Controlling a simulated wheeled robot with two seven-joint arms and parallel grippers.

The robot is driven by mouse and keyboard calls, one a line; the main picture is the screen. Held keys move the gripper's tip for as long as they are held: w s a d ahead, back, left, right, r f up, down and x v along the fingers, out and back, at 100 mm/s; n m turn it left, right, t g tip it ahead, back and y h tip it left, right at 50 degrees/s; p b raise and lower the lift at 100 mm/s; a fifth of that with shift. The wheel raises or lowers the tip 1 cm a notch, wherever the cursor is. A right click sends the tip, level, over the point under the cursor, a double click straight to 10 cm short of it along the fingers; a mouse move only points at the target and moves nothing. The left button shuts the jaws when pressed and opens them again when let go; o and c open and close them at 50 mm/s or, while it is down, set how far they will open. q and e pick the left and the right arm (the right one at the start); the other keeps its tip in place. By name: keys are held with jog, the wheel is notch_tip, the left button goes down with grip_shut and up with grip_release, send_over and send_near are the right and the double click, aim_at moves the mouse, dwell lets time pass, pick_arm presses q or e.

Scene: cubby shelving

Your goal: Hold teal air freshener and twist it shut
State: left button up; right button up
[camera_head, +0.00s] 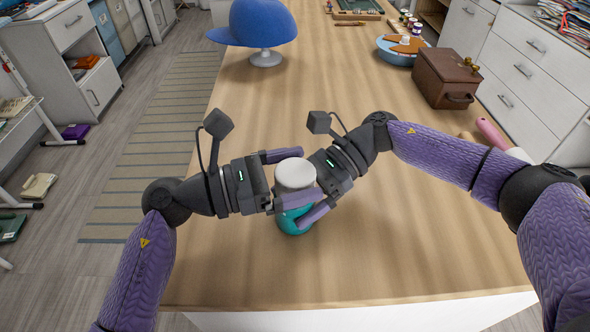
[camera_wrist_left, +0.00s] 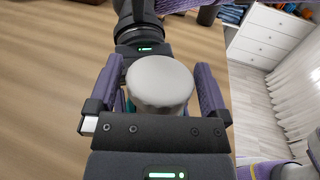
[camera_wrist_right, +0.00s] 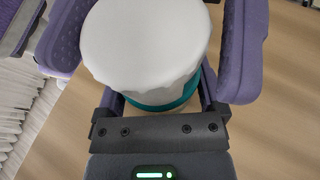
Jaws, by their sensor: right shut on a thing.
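The air freshener stands upright near the front of the wooden table, with a white lid (camera_head: 295,174) on a teal body (camera_head: 294,220). My left gripper (camera_head: 312,175) reaches in from the left, its fingers on either side of the lid. The left wrist view shows the lid (camera_wrist_left: 160,82) with gaps to both fingers, so this gripper is open. My right gripper (camera_head: 303,213) comes from the right, lower down, and is shut on the teal body. The right wrist view shows the lid (camera_wrist_right: 147,45) above a strip of teal (camera_wrist_right: 165,103); the finger contact is hidden beneath.
A blue cap on a stand (camera_head: 262,30) is at the back left of the table (camera_head: 400,240). A brown box (camera_head: 445,78), a blue bowl (camera_head: 385,50) and a pink-handled tool (camera_head: 490,132) are on the right. The table's front is clear.

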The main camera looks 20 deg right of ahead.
pick_arm(q)
jog(key=c, duration=1.1)
jog(key=shift+o, duration=0.2)
jog(key=m+g, duration=0.2)
jog(key=g, duration=0.1)
jog(key=m+g+y, duration=0.1)
jog(key=m+g, duration=0.1)
jog(key=g, duration=0.2)
jog(key=shift+m+y, duration=0.3)
jog(key=o, duration=1.1)
jog(key=shift+a, duration=0.1)
jog(key=v, duration=1.2)
